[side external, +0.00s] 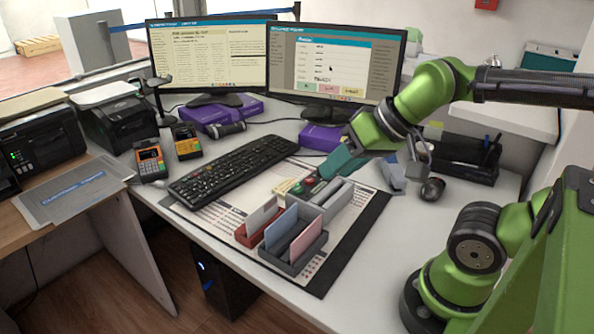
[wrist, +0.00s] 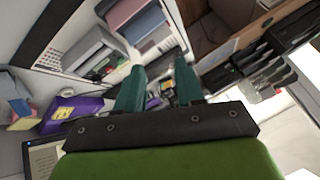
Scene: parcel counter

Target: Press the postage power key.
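I cannot single out the postage power key in either view. Two small keypad terminals with orange and yellow fronts, one nearer (side external: 151,163) and one farther (side external: 186,143), stand left of the black keyboard (side external: 232,170). My gripper (side external: 333,168) has teal fingers and hangs above the desk mat, right of the keyboard and close to a grey organizer (side external: 328,203). Small red and green round pieces (side external: 302,186) sit beside the organizer, below the fingertips. In the wrist view the fingers of my gripper (wrist: 158,85) are apart with nothing held between them.
Two monitors (side external: 212,58) (side external: 336,62) stand at the back. Purple boxes (side external: 322,137), a mouse (side external: 432,189) and a black tray (side external: 466,158) lie around. Printers (side external: 118,117) stand left.

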